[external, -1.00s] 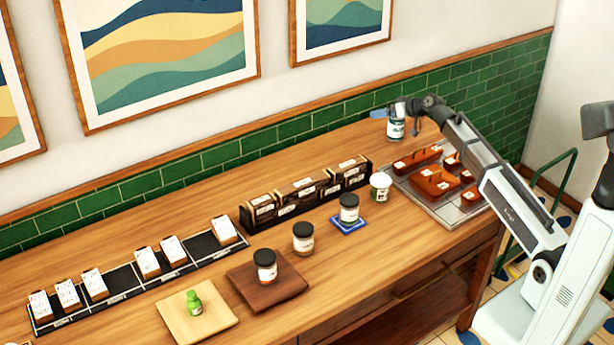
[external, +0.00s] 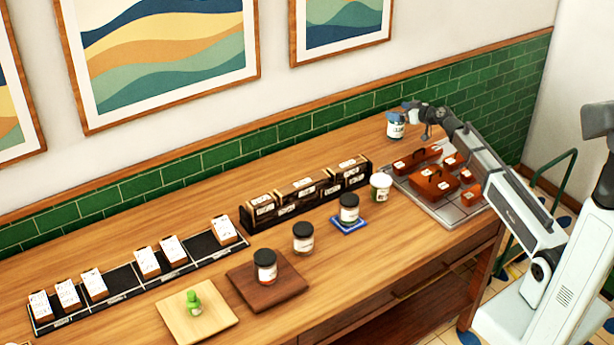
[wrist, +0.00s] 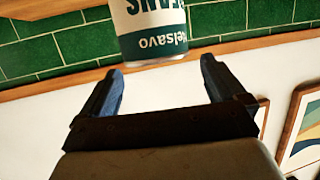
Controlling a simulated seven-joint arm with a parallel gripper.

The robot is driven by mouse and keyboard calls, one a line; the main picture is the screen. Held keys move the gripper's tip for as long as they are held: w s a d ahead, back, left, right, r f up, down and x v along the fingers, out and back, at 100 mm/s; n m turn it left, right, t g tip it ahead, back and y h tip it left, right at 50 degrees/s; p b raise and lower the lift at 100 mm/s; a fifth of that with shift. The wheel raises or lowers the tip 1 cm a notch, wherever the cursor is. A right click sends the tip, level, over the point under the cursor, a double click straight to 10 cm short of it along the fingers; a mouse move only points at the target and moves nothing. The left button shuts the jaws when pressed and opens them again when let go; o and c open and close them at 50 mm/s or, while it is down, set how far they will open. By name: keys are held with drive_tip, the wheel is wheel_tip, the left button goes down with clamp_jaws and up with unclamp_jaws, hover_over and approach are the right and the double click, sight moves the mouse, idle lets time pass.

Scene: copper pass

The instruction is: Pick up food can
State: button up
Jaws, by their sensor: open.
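The food can (external: 395,128) stands upright at the far right of the wooden counter, near the green tile wall. It is white and dark green. In the wrist view the can (wrist: 152,28) appears upside down, with letters like "ANS" and "delsavo" on its label, and its other end is cut off by the frame. My gripper (wrist: 160,78) is open, its two blue-tipped fingers apart with nothing between them. The can is just beyond the fingertips, roughly centred on the gap. In the external view my gripper (external: 399,112) overlaps the can, so the exact gap is unclear there.
A metal tray (external: 447,216) with several red-brown pieces lies below my forearm. A white tub (external: 381,187) and a dark-lidded jar (external: 349,208) on a blue coaster stand to the left. A black rack of boxes (external: 306,194) stands farther left. The tile wall (external: 440,95) is close behind.

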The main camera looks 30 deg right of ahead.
drive_tip(key=shift+f, duration=0.4)
wheel_tip(320, 180, down, 2)
drive_tip(key=shift+f, duration=0.1)
drive_tip(key=shift+x, duration=1.2)
drive_tip(key=shift+w+a+f, duration=0.1)
drive_tip(key=shift+w+f, duration=0.05)
drive_tip(key=shift+w, duration=0.15)
drive_tip(key=c, duration=1.3)
drive_tip(key=shift+c, duration=0.6)
